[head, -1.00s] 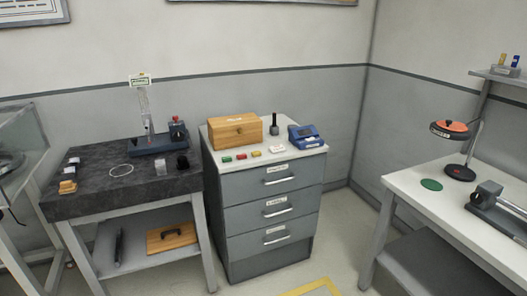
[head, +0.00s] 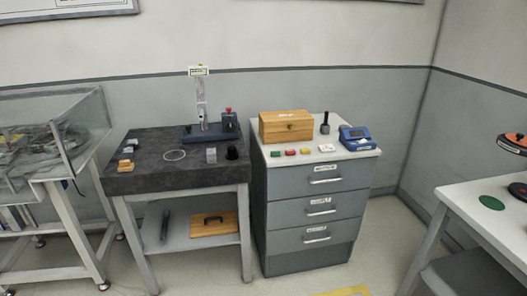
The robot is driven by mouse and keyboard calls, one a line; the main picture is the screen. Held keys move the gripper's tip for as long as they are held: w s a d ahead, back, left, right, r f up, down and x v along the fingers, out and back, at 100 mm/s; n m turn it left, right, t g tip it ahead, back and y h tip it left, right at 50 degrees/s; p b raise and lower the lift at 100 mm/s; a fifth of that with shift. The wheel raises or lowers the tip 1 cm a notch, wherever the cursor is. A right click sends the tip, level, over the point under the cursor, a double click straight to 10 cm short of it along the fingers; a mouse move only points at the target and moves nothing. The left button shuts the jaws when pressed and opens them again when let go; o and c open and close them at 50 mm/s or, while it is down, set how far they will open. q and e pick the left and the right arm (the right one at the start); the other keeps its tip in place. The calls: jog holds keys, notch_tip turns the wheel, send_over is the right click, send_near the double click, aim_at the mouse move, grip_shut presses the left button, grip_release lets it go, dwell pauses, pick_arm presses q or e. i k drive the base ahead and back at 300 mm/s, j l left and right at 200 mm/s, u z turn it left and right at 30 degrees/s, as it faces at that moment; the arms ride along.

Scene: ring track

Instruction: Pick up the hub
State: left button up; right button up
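Neither of my grippers shows in the head view. I cannot tell which thing, if any, is the hub. On the dark stone-topped table (head: 140,178) stand a blue-based stand (head: 208,136) with a clear upright, a small clear block (head: 211,155) and a small black cylinder (head: 232,153). A thin pale ring (head: 174,155) lies flat on this top. Small white, grey and wooden pieces (head: 126,165) sit at its left end.
A grey drawer cabinet (head: 316,215) bears a wooden box (head: 286,126), a blue device (head: 356,138) and small coloured blocks (head: 290,152). A glass-sided case (head: 88,125) stands at left.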

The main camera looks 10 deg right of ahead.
aim_at(232, 155)
jog(key=i+j+z, duration=0.2)
jog(key=i+j, duration=0.25)
jog(key=i, duration=0.2)
jog(key=i+j+z, duration=0.15)
jog(key=i+j, duration=0.45)
